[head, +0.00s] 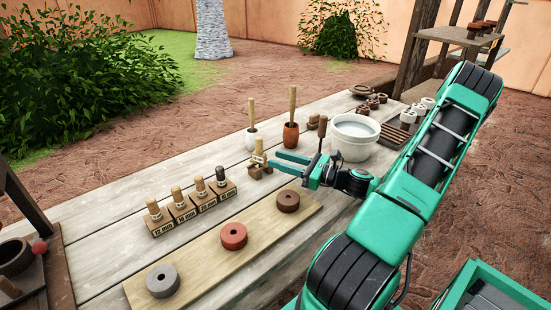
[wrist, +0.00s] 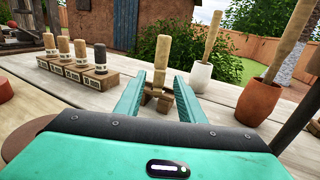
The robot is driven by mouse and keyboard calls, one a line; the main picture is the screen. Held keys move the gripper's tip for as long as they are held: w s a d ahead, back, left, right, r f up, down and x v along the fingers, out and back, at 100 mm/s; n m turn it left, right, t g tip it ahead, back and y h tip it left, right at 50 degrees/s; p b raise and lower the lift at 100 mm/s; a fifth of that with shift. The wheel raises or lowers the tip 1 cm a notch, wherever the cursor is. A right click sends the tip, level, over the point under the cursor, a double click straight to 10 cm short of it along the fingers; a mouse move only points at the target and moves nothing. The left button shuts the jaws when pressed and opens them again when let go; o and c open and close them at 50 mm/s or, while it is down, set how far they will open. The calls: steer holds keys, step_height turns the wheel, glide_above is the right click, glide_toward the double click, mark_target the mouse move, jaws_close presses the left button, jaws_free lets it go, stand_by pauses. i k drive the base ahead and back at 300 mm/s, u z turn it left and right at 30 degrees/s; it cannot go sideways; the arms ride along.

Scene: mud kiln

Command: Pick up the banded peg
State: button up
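A light wooden peg (head: 258,146) stands upright in a small brown wooden holder (head: 256,169) on the table. In the wrist view the peg (wrist: 161,55) shows centred between my fingers, its lower part in the notched holder (wrist: 158,100). A pale band shows on it in the head view, though small. My gripper (head: 276,160) is open and empty, level above the table, with its fingertips pointing at the peg and just short of it. The open fingers also show in the wrist view (wrist: 157,82).
Several pegs in labelled blocks (head: 188,207) stand to the left. A board with clay rings (head: 233,236) lies in front. A white cup (head: 251,138) and a brown cup (head: 290,135) with wooden handles stand behind. A white bowl (head: 354,137) is at right.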

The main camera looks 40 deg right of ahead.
mark_target(177, 192)
steer(key=k, duration=0.85)
